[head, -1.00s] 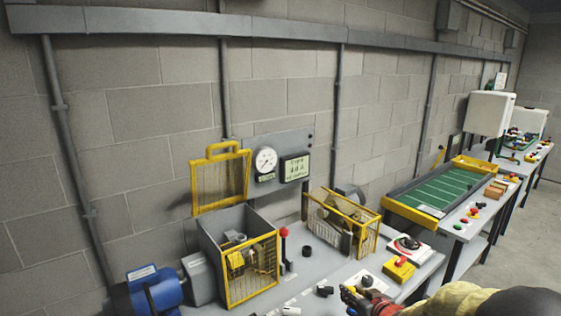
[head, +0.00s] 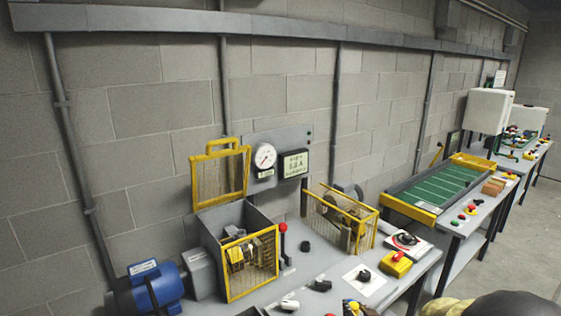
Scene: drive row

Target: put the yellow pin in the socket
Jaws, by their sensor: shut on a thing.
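My gripper (head: 361,309) shows only in part at the bottom edge of the head view, low over the front of the grey bench. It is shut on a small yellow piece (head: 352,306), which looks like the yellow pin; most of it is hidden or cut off. I cannot tell for sure which part is the socket. A machine box with a yellow mesh front (head: 252,268) stands on the bench to the left, its yellow-framed mesh lid (head: 220,176) raised. A mechanism (head: 240,254) shows inside.
A red-knobbed lever (head: 283,241) stands right of the box. Behind are a dial (head: 264,157) and a display (head: 294,164). A second yellow guard (head: 341,220), a black knob on a white plate (head: 365,276) and a yellow box with a red button (head: 396,264) lie right. A blue motor (head: 147,288) is left.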

